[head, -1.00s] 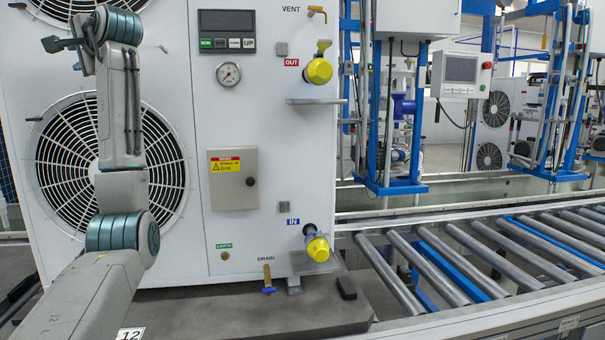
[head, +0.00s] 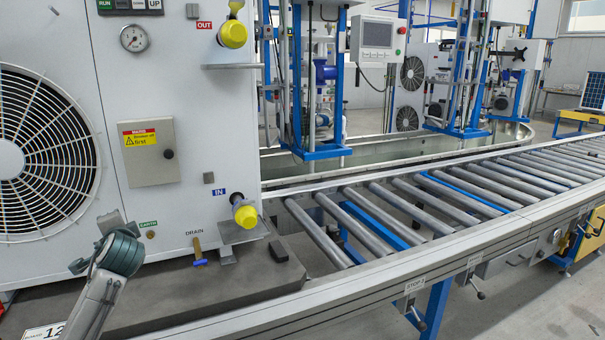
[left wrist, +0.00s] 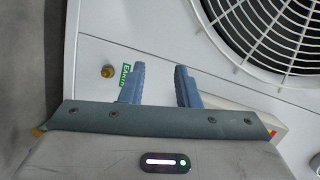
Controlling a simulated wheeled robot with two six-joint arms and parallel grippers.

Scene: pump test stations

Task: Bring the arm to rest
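My left arm (head: 112,270) comes in at the lower left of the head view, low in front of the test unit (head: 165,90). My left gripper (left wrist: 159,80) shows in the left wrist view with its two blue-grey fingers apart. Nothing is between the fingers. They point toward the unit's white panel, near the green earth label and a brass fitting, with the fan grille beyond. In the head view I cannot make out its fingers. My right arm and right gripper are in neither view.
Yellow caps sit on the OUT port (head: 232,34) and the IN port (head: 243,212). A drain valve (head: 199,252) with a blue handle projects below. The unit stands on a dark grey base (head: 200,290). A roller conveyor (head: 400,210) runs to the right.

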